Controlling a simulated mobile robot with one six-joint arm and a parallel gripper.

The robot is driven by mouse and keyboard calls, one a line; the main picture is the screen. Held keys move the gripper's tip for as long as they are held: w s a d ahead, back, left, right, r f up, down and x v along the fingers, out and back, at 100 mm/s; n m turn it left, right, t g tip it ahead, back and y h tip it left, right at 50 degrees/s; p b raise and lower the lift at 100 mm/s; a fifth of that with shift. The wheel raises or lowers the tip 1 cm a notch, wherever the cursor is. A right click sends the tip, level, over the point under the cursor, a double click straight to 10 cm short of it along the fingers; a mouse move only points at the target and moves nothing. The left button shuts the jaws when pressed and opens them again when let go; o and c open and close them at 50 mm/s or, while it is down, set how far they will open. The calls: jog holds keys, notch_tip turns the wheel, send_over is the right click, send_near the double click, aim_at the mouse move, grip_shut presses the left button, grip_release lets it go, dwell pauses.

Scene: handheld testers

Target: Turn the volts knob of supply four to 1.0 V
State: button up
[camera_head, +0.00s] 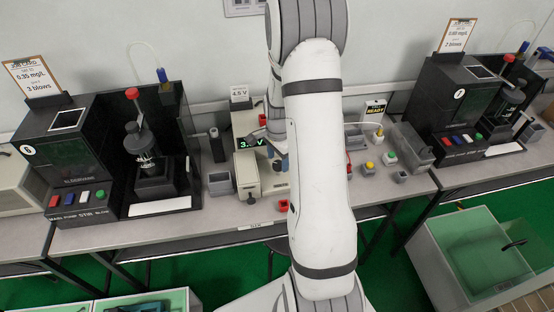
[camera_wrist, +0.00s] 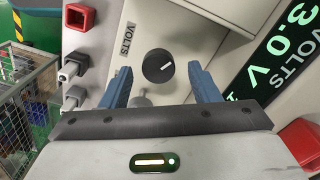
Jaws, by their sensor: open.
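The green display (camera_wrist: 290,55) of the supply reads 3.0 V. My gripper (camera_wrist: 160,72) is open, with one blue finger on each side of the knob and a visible gap to it. Whether the fingertips reach the knob's depth I cannot tell. In the head view the supply (camera_head: 246,170) stands mid-bench, its display partly hidden by my arm. Its number is not readable.
A red socket (camera_wrist: 80,17) and grey plugs (camera_wrist: 74,66) lie left of the knob. Black testers stand left (camera_head: 65,165) and right (camera_head: 450,105).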

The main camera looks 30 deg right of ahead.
jog(key=shift+f, duration=0.5)
jog(key=shift+c, duration=0.4)
jog(key=c, duration=0.9)
